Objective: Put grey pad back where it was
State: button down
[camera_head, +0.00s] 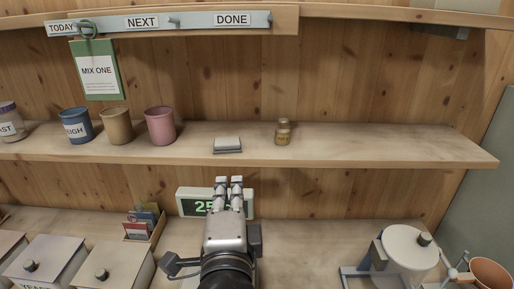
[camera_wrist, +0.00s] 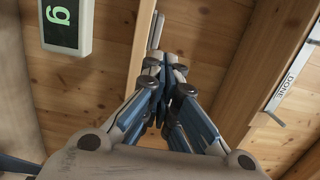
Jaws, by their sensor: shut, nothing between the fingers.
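A small grey-white pad (camera_head: 227,144) lies on the wooden shelf, left of a small jar, in the head view. In the wrist view a pale grey slab edge (camera_wrist: 158,28), perhaps the pad, shows beyond the fingertips. My gripper (camera_head: 229,181) is below and in front of the shelf, pointing toward the back wall, with its fingers together and nothing held. It is apart from the pad in the head view. In the wrist view my gripper (camera_wrist: 166,70) also shows its fingers closed together.
A small amber jar (camera_head: 283,132) stands right of the pad on the shelf (camera_head: 370,145). Blue, tan and pink cups stand left. A scale display (camera_head: 193,202) is behind my gripper. Lidded bins (camera_head: 115,262) stand front left, a mixer (camera_head: 408,248) right. The shelf's right part is clear.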

aim_at(232, 146)
jog(key=w, duration=0.4)
jog(key=w+a, duration=0.1)
jog(key=w, duration=0.3)
jog(key=w+a, duration=0.1)
jog(key=w, duration=0.4)
jog(key=shift+b, duration=0.3)
jog(key=shift+w+a+f+b, duration=0.1)
jog(key=shift+w+f+b, duration=0.05)
jog(key=shift+w+b, duration=0.7)
jog(key=shift+w, duration=0.15)
